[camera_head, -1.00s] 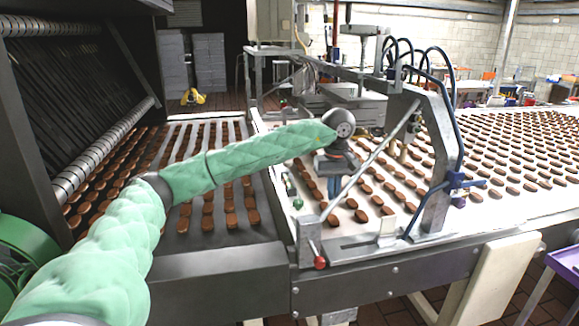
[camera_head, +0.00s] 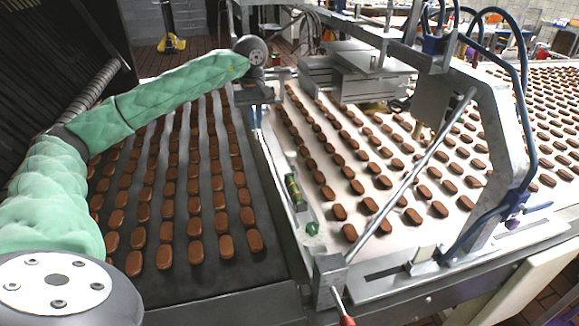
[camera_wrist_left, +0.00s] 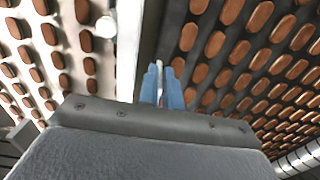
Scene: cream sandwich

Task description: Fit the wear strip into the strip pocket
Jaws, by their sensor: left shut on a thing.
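My left gripper (camera_head: 256,117), with blue fingers, hangs pointing down near the far part of the metal rail (camera_head: 277,190) between the dark belt and the white belt. In the left wrist view its blue fingers (camera_wrist_left: 163,90) are close together, shut on a thin pale piece with a reddish part (camera_wrist_left: 160,84), likely the wear strip. Most of that piece is hidden by the fingers. I cannot make out the strip pocket for certain. My right gripper is not in view.
Rows of brown biscuits lie on the dark belt (camera_head: 205,274) and the white belt (camera_head: 325,215). A metal frame (camera_head: 505,130) with a slanted rod (camera_head: 412,170) stands to the right. A green vial (camera_head: 294,189) and a green knob (camera_head: 312,228) sit beside the rail.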

